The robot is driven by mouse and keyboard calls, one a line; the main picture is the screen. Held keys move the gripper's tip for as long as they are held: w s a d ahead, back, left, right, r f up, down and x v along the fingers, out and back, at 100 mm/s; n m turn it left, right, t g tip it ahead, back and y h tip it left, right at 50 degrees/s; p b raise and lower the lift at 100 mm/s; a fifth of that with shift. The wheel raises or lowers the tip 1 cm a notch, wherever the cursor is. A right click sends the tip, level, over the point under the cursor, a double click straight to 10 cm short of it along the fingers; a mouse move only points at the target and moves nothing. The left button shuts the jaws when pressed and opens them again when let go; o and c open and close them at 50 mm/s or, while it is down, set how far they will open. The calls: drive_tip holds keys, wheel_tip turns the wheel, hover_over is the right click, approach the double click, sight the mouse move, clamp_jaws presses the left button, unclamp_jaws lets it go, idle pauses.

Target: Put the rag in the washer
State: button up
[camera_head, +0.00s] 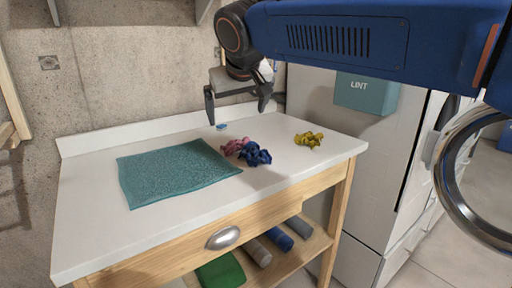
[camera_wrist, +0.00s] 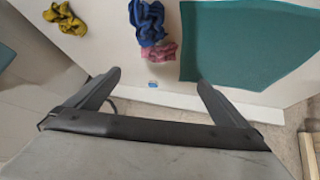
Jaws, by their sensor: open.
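Three crumpled cloths lie on the white worktop: a blue one (camera_head: 257,154), a pink one (camera_head: 234,147) touching it, and a yellow one (camera_head: 308,139) apart to the right. I cannot tell which the task calls the rag. All show in the wrist view: blue (camera_wrist: 147,22), pink (camera_wrist: 160,53), yellow (camera_wrist: 66,18). My gripper (camera_head: 237,115) is open and empty above the worktop's back part, behind the blue and pink cloths. The washer's round metal-rimmed door (camera_head: 453,212) is at the right edge, partly cut off; the drum is not clearly visible.
A flat teal cloth (camera_head: 172,170) covers the worktop's left part. A small blue item (camera_head: 221,126) lies near the back. A teal LINT box (camera_head: 366,93) is on the pale machine at right. Rolled cloths (camera_head: 280,238) and a green one (camera_head: 221,272) lie on the lower shelf.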

sight(235, 141)
drive_tip(key=x, duration=1.7)
drive_tip(key=shift+w+d+f, duration=0.1)
drive_tip(key=shift+w+d, duration=0.05)
drive_tip(key=c, duration=1.2)
